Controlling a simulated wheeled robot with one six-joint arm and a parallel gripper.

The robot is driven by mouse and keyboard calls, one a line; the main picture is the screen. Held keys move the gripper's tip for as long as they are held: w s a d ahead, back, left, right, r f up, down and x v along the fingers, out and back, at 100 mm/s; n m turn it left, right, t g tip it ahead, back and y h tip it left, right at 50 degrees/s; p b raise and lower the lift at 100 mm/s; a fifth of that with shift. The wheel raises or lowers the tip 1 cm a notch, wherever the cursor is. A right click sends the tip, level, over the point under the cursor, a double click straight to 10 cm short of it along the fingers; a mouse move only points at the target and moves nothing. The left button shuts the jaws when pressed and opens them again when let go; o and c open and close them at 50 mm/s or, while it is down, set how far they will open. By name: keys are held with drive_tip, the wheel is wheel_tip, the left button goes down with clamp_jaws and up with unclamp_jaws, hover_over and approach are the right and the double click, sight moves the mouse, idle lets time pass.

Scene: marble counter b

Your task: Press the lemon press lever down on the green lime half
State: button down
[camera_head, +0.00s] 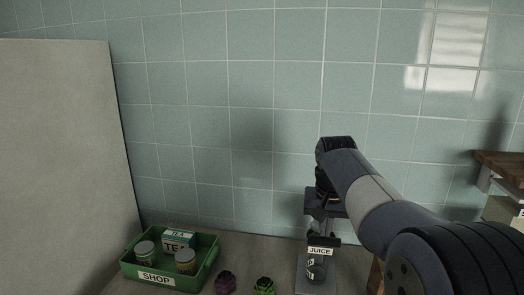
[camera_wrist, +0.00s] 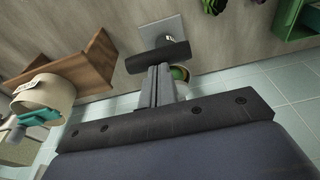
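The lemon press stands on the counter below my arm.
A green SHOP crate (camera_head: 205,264) with jars and a tea box (camera_head: 178,240) stands left. A purple (camera_head: 225,283) and a green vegetable (camera_head: 264,286) lie between crate and press. A wooden shelf (camera_head: 502,168) is at right. A tiled wall (camera_head: 250,130) stands behind.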

sight(325, 239)
drive_tip(key=shift+s+f+b, duration=0.1)
drive_tip(key=shift+f+b, duration=1.3)
drive_tip(key=shift+f, duration=1.4)
idle(2.0)
drive_tip(key=shift+r, duration=0.15)
drive_tip(key=shift+r+p, duration=3.85)
drive_tip(key=shift+r, duration=0.2)
drive_tip(key=shift+f, duration=0.15)
wheel_tip(325, 239, down, 6)
drive_tip(key=b, duration=0.5)
drive_tip(key=shift+r, duration=0.25)
